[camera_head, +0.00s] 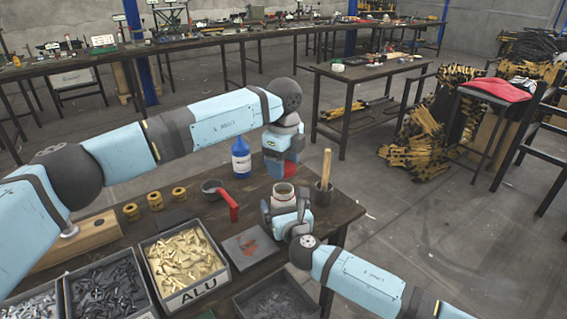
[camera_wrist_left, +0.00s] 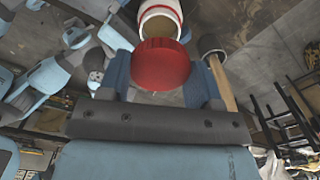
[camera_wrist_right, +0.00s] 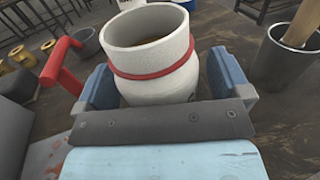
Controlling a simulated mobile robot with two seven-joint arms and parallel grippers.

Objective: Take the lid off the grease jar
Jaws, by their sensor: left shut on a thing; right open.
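The grease jar (camera_head: 283,190) is a pale jar with a red band, upright on the dark table. Its mouth is uncovered, and brownish contents show inside in the right wrist view (camera_wrist_right: 150,60). The red lid (camera_wrist_left: 162,66) is off the jar, between the fingers of my left gripper (camera_wrist_left: 162,78), which is shut on it. In the head view my left gripper (camera_head: 284,166) is just behind and above the jar. My right gripper (camera_head: 285,209) is open, its blue fingers on either side of the jar's body; the right wrist view shows the jar between them.
A cup with a wooden-handled tool (camera_head: 325,192) stands close right of the jar. A grey pot with a red handle (camera_head: 230,205) and a blue bottle (camera_head: 241,160) stand to the left. A stained grey plate (camera_head: 250,246) and parts bins (camera_head: 184,266) fill the front.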

